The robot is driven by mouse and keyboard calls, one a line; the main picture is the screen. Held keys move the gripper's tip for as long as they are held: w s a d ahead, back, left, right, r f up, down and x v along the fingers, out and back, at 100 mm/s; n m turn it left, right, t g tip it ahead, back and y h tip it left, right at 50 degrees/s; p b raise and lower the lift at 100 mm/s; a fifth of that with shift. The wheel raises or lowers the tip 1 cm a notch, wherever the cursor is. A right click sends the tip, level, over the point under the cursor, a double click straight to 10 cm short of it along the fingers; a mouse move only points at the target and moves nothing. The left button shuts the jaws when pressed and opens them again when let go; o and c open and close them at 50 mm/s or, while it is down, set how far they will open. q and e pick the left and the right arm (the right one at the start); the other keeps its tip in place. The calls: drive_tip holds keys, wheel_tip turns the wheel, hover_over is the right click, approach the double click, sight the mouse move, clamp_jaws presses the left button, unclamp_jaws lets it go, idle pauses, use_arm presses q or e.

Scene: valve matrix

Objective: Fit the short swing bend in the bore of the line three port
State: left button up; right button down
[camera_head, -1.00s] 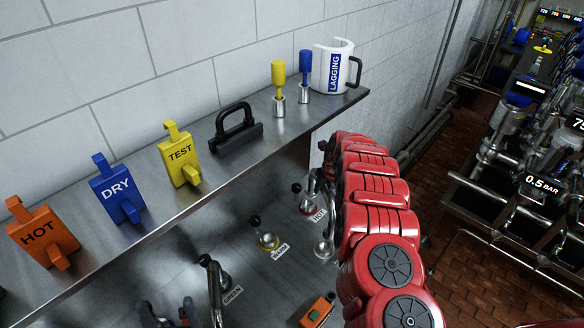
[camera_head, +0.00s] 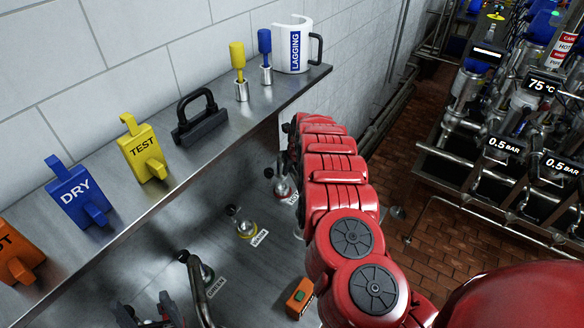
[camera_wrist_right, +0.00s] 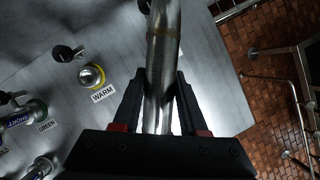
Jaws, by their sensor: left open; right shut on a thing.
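My right gripper (camera_wrist_right: 158,110) is shut on a steel tube (camera_wrist_right: 163,60) with a brownish ring, which runs between its fingers in the right wrist view. I cannot tell which bend this is. In the head view my red arm hides this gripper. A curved steel pipe (camera_head: 200,295) stands near the GREEN label at the lower left. In the wrist view a tube marked SHORT (camera_wrist_right: 18,120) shows at the left edge by GREEN. My left gripper (camera_head: 152,315) is open at the bottom edge, left of the curved pipe. I cannot make out a line three port.
Below are the WARM fitting (camera_head: 243,224) and an orange box (camera_head: 299,296). Pipework with gauge displays (camera_head: 505,148) stands at right over brick floor.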

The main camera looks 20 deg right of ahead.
drive_tip(key=shift+w+f+b, duration=0.1)
drive_tip(key=shift+f+b, duration=1.05)
drive_tip(key=shift+f, duration=0.8)
drive_tip(key=shift+f+b, duration=1.55)
drive_tip(key=shift+f, duration=0.1)
drive_tip(key=shift+c, duration=1.8)
unclamp_jaws()
drive_tip(key=shift+r, duration=0.15)
